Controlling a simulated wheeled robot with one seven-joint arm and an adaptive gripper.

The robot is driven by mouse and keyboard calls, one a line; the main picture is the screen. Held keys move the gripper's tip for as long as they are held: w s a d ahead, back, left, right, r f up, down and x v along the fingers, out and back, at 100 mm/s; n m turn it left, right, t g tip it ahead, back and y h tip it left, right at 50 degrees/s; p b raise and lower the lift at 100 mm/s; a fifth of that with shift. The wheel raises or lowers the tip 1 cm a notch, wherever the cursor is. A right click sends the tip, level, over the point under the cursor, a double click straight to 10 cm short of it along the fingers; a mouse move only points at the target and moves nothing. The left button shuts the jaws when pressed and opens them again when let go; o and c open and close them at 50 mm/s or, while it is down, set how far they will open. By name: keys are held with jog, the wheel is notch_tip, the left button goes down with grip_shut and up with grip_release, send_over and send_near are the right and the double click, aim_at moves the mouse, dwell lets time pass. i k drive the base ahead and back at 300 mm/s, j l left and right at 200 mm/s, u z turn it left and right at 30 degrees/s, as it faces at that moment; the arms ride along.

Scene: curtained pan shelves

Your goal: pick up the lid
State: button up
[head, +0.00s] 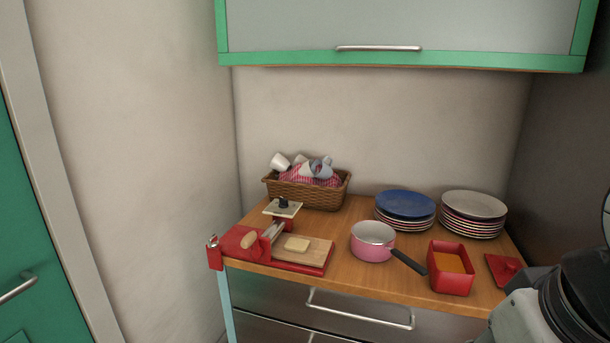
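A flat red square lid (505,268) lies at the right end of the wooden counter, just right of a red rectangular dish (450,277) with orange contents. My arm comes in at the lower right. Its dark end, my gripper (527,278), shows only in part, close in front of the lid's lower right side in the picture. I cannot tell whether it touches the lid, and its fingers cannot be made out. A cream square piece with a black knob (283,206) is at the counter's left.
A pink saucepan (372,246) has its dark handle pointing toward the red dish. Behind are blue-topped plates (405,203), pale-topped plates (474,204) and a wicker basket (303,194). A cutting board (302,252) lies left. A green-framed cabinet (400,58) hangs above.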

aim_at(503, 269)
jog(key=z, duration=0.8)
